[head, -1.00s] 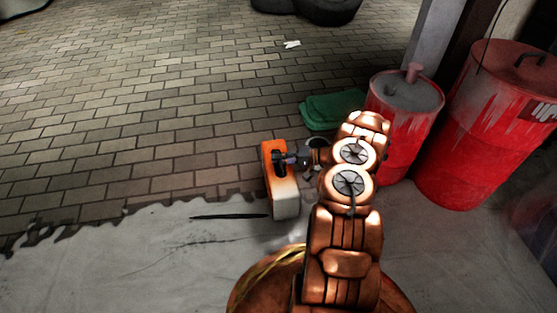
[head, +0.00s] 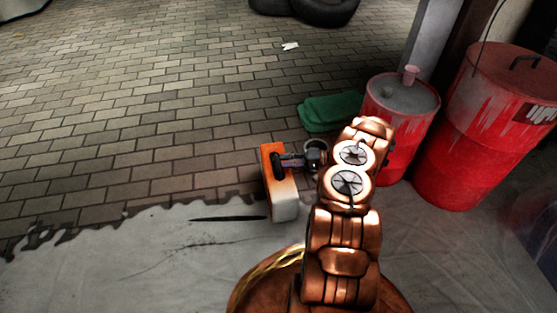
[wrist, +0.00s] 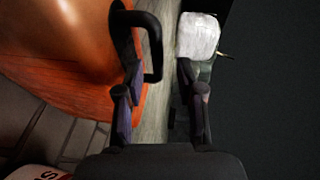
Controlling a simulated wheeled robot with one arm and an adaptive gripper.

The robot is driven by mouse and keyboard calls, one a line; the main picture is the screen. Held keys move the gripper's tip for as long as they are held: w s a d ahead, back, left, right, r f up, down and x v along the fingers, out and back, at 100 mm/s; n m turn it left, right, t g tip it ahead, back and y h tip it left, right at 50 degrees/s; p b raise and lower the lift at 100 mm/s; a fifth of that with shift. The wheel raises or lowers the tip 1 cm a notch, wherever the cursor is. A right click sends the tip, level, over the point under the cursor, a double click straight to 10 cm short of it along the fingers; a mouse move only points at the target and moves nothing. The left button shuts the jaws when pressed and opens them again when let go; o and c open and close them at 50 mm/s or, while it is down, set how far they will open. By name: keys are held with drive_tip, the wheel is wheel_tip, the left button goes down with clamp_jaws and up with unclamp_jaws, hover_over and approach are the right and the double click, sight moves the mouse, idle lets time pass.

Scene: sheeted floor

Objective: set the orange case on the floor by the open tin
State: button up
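The orange case (head: 285,200) has an orange upper part, a pale end and a dark handle. It appears to rest on the floor across the sheet's ragged edge. My gripper (head: 285,161) reaches in from the right at its handle. In the wrist view the two fingers stand apart, with a dark handle loop (wrist: 154,62) near the left finger; neither finger is clearly clamped on it. A round rim, probably the open tin (head: 316,142), shows just behind my wrist, to the right of the case; most of it is hidden.
A smaller red drum (head: 395,135) and a larger red drum (head: 470,160) stand at the right. Dark tyres (head: 325,10) lie far back. The brick paving at left is clear.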

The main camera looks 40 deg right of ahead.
drive_tip(key=p+v, duration=0.2)
drive_tip(key=v, duration=0.6)
drive_tip(key=w+a+r+n+g+y, duration=0.1)
drive_tip(key=w+a+r+g, duration=0.2)
drive_tip(key=a+r, duration=0.45)
drive_tip(key=w+a+r+n+g+y, duration=0.1)
drive_tip(key=w+a+r+n+g, duration=0.15)
drive_tip(key=a+r, duration=0.5)
drive_tip(key=s+a+r+n+g+h, duration=0.1)
drive_tip(key=s+a+r+g, duration=0.15)
drive_tip(key=a+r, duration=0.4)
drive_tip(key=s+a+r+n+g+h, duration=0.1)
drive_tip(key=s+a+r+g, duration=0.2)
drive_tip(key=a, duration=0.6)
drive_tip(key=s+a+r+n+g+h, duration=0.1)
drive_tip(key=s+a+r+g+h, duration=0.2)
drive_tip(key=s, duration=0.4)
drive_tip(key=s+a+r+n+g+h, duration=0.1)
drive_tip(key=s+a+r+h, duration=0.1)
drive_tip(key=s+a+r, duration=0.4)
drive_tip(key=s+d+t+h, duration=0.1)
drive_tip(key=s+d+h, duration=0.2)
drive_tip(key=s, duration=0.5)
drive_tip(key=s+d+h, duration=0.2)
drive_tip(key=s+h, duration=0.2)
drive_tip(key=s, duration=0.5)
drive_tip(key=shift+d+f+t, duration=0.4)
drive_tip(key=shift+f, duration=0.1)
drive_tip(key=shift+w+r, duration=0.1)
drive_tip(key=shift+r, duration=0.05)
